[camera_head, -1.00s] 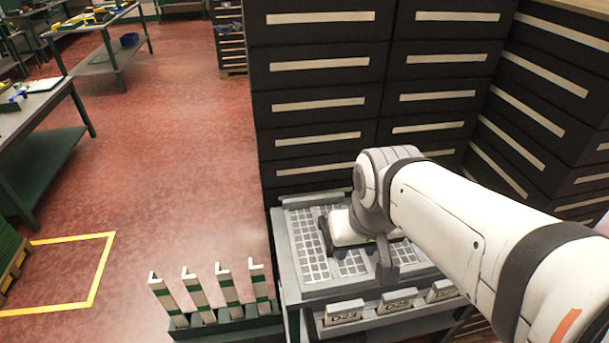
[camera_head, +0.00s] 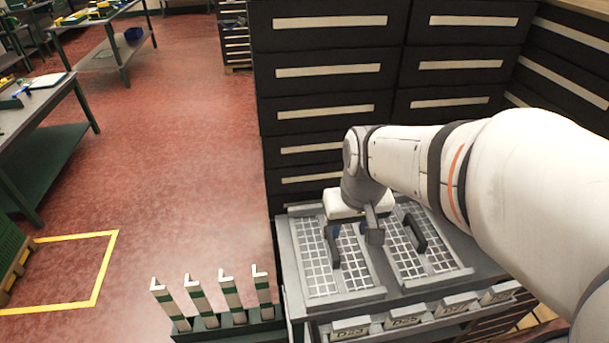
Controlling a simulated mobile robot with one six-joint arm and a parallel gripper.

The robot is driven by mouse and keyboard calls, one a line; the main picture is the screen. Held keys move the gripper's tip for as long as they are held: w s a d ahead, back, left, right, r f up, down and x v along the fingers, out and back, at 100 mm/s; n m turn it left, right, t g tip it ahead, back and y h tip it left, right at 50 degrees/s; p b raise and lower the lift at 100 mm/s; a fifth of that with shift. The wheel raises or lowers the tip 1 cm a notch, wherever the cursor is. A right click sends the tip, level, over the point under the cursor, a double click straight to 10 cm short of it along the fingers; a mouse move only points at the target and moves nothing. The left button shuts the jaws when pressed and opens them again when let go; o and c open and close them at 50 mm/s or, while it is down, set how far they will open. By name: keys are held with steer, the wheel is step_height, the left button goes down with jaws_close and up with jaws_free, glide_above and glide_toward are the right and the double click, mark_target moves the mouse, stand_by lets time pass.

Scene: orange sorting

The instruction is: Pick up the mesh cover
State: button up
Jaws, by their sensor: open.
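Two mesh covers, pale grids in grey frames, lie side by side on top of a grey cart. The left mesh cover (camera_head: 352,278) has a dark bar handle (camera_head: 333,248) on it. The right mesh cover (camera_head: 436,258) has a similar dark handle (camera_head: 414,232) and is clear of my gripper. My gripper (camera_head: 355,232) is open over the left mesh cover, beside its handle. My gripper's body hides the far part of that cover. I cannot tell whether a finger touches the handle.
The grey cart (camera_head: 296,292) has several labelled boxes (camera_head: 404,318) along its front. Dark drawer cabinets (camera_head: 325,60) rise behind and to the right. Several upright white-and-green posts (camera_head: 230,290) stand left of the cart. Red floor (camera_head: 180,180) is open at the left.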

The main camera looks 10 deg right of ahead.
steer(key=g+p, duration=0.2)
steer(key=p, duration=0.1)
glide_above(332, 241)
step_height(332, 241, down, 9)
steer(key=shift+w+r, duration=0.1)
steer(key=shift+r, duration=0.1)
steer(key=shift+w+f, duration=0.1)
steer(key=shift+f, duration=0.25)
step_height(332, 241, down, 3)
steer(key=shift+r, duration=0.2)
steer(key=shift+s+f+p, duration=0.15)
steer(key=shift+f+p, duration=0.2)
steer(key=shift+f, duration=1)
steer(key=shift+s+f+p, duration=0.1)
steer(key=shift+f+p, duration=0.2)
steer(key=shift+f, duration=1)
jaws_close()
